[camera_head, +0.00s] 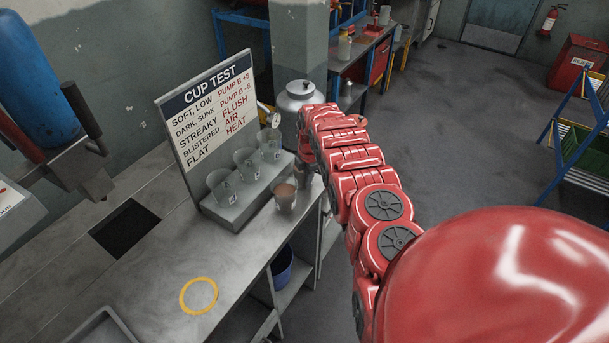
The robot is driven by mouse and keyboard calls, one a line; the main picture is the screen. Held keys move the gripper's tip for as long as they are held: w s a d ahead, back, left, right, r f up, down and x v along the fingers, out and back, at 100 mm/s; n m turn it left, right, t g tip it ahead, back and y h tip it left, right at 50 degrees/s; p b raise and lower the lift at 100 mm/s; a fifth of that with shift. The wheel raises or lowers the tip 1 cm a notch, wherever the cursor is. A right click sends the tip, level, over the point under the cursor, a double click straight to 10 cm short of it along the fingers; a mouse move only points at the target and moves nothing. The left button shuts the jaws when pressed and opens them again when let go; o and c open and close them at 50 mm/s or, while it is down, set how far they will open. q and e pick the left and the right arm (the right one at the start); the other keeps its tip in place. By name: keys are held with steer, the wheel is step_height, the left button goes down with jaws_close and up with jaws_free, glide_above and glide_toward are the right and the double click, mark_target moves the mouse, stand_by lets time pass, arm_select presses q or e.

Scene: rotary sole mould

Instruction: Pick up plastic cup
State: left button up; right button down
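Several clear plastic cups stand in the picture on the counter's grey raised ledge. The nearest ledge cup (221,187) is at the left, a middle cup (246,164) is behind it, and a far cup (270,146) is deepest. Another plastic cup (286,196), with brown contents, is at the ledge's right side, near the counter's edge. My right gripper (303,175) is just behind and above this brown cup. Its fingers are small and partly hidden by my red arm, so I cannot tell whether they are open or touch the cup. My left gripper is out of view.
The "CUP TEST" sign (210,110) stands behind the ledge (236,216). A grey canister (300,95) is beyond the cups. The counter (150,275) has a yellow ring (199,296) and a dark square opening (124,228). The counter around the ring is clear.

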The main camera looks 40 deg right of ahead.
steer(key=shift+r, duration=0.15)
stand_by(0.4)
step_height(320, 180, up, 6)
steer(key=b, duration=0.3)
steer(key=shift+r+b, duration=0.2)
steer(key=shift+b, duration=0.2)
step_height(320, 180, up, 3)
steer(key=shift+r+p, duration=0.2)
steer(key=shift+p, duration=1)
